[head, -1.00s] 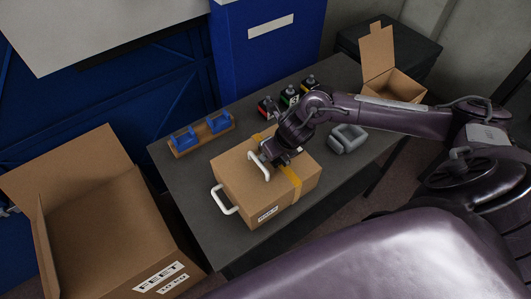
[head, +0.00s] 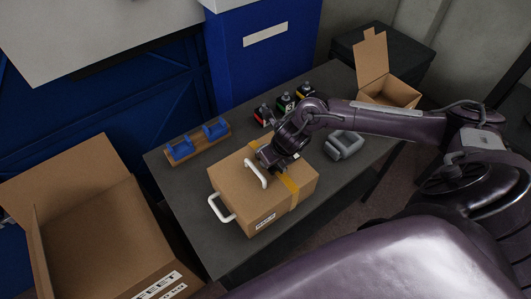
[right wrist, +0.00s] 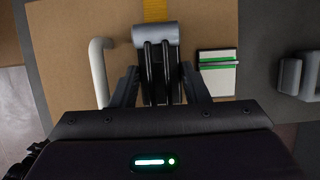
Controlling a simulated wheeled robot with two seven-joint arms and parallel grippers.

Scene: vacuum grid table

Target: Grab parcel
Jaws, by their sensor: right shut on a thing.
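The parcel is a closed brown cardboard box (head: 233,183) with white handles, a yellow strap and a printed label. It lies on the dark table (head: 225,262), and its top fills much of the right wrist view (right wrist: 65,35). One handle (head: 257,173) is on top, and another (head: 221,208) is on the near left side. My right gripper (head: 267,157) is down at the parcel's top, between the top handle and the strap. My left gripper is not in view.
A large open carton (head: 90,240) stands left of the table. A small open box (head: 388,90) is at back right.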

